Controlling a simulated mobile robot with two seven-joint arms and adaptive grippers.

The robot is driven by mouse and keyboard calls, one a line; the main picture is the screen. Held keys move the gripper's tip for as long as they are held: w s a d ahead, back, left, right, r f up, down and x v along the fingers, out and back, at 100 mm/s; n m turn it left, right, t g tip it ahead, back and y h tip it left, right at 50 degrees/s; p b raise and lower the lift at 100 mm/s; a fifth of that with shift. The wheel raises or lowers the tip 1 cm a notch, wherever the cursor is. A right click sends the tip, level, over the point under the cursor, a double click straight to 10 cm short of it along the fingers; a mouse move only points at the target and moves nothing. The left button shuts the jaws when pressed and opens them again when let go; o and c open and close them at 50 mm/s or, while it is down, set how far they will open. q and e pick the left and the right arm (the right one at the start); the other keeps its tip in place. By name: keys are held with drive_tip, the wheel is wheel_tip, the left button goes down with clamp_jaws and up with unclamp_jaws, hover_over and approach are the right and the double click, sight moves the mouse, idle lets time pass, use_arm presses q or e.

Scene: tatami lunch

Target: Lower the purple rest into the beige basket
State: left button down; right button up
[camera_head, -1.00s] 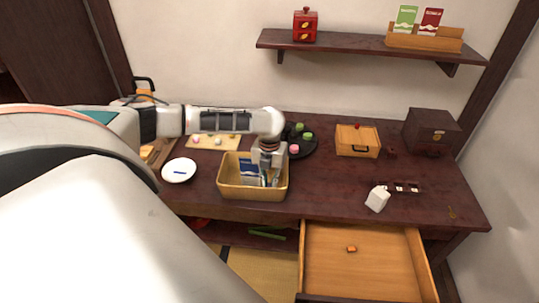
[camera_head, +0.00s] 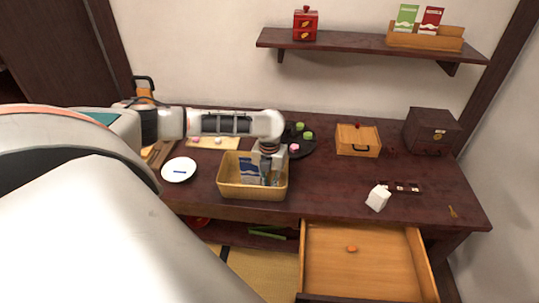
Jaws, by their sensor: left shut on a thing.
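The beige basket (camera_head: 238,190) stands near the front edge of the dark table, left of centre. A blue-and-white packet (camera_head: 249,169) stands inside it. My left gripper (camera_head: 268,179) reaches down into the basket from above, beside the packet on its right side. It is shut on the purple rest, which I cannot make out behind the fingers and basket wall. My right gripper is not in view.
A white plate (camera_head: 179,170) lies left of the basket. A dark round tray (camera_head: 306,147) with sweets is behind it. A white carton (camera_head: 378,198) stands to the right. An open drawer (camera_head: 330,275) juts out at the front.

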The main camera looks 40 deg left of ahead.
use_arm(q)
drive_tip(key=shift+f+b, duration=0.3)
drive_tip(key=shift+f, duration=0.55)
idle(0.4)
drive_tip(key=c, duration=1.9)
unclamp_jaws()
wheel_tip(320, 180, up, 12)
drive_tip(key=shift+r, duration=0.1)
